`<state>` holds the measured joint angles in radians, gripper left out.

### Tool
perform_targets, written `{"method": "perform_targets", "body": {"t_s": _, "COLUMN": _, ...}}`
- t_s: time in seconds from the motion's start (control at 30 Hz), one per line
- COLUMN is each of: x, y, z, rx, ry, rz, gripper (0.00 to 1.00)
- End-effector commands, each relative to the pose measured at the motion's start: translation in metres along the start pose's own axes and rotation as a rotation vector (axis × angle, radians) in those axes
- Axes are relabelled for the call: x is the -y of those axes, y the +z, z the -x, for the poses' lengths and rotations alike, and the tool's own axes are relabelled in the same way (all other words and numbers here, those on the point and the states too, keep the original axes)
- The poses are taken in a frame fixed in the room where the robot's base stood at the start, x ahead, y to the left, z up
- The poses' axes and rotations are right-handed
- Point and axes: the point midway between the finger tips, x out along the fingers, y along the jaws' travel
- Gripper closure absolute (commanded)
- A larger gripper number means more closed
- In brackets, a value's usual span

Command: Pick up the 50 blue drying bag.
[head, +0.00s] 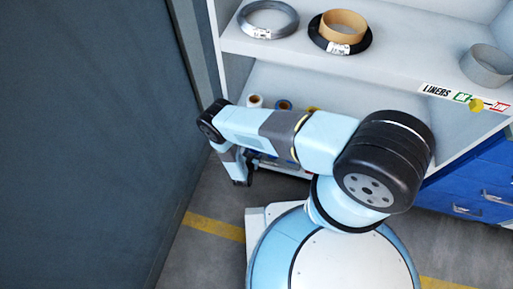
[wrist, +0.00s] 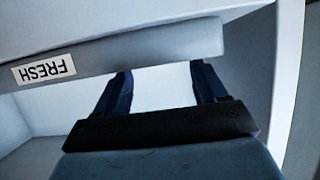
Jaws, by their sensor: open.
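I cannot make out a blue drying bag in either view. My gripper (head: 242,182) hangs pointing down at the left end of my arm in the head view, in front of the lower part of the shelf unit. In the wrist view my gripper (wrist: 160,76) shows two dark blue fingers spread apart with nothing between them. The fingertips reach up to a grey shelf edge that carries an upside-down FRESH label (wrist: 44,69). The edge covers part of what lies beyond. My arm hides much of the lower shelf in the head view.
The upper shelf (head: 400,75) holds a grey ring (head: 268,19), a tan ring on a black ring (head: 343,27) and a grey cup-like ring (head: 487,66). Small rolls (head: 255,101) stand lower down. A dark wall (head: 90,140) is close on the left; blue drawers (head: 470,185) are right.

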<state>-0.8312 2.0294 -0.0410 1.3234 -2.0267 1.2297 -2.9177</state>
Motion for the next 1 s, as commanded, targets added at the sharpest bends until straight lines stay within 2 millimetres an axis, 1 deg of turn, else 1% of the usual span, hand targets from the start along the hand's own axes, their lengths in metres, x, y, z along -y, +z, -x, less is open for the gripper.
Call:
{"method": "perform_targets", "body": {"t_s": 0.4, "x": 0.002, "y": -0.002, "z": -0.040, "rx": 0.003, "ry": 0.002, "rz": -0.001, "gripper": 0.29}}
{"method": "perform_targets", "body": {"t_s": 0.53, "x": 0.002, "y": -0.002, "z": -0.046, "rx": 0.003, "ry": 0.002, "rz": -0.001, "gripper": 0.29}}
{"method": "perform_targets", "body": {"t_s": 0.8, "x": 0.003, "y": -0.002, "z": -0.047, "rx": 0.003, "ry": -0.001, "rz": 0.001, "gripper": 0.29}}
{"method": "perform_targets", "body": {"t_s": 0.87, "x": 0.003, "y": -0.002, "z": -0.047, "rx": 0.003, "ry": -0.001, "rz": 0.001, "gripper": 0.33}}
{"method": "perform_targets", "body": {"t_s": 1.0, "x": 0.003, "y": -0.002, "z": -0.047, "rx": 0.003, "ry": -0.001, "rz": 0.001, "gripper": 0.47}}
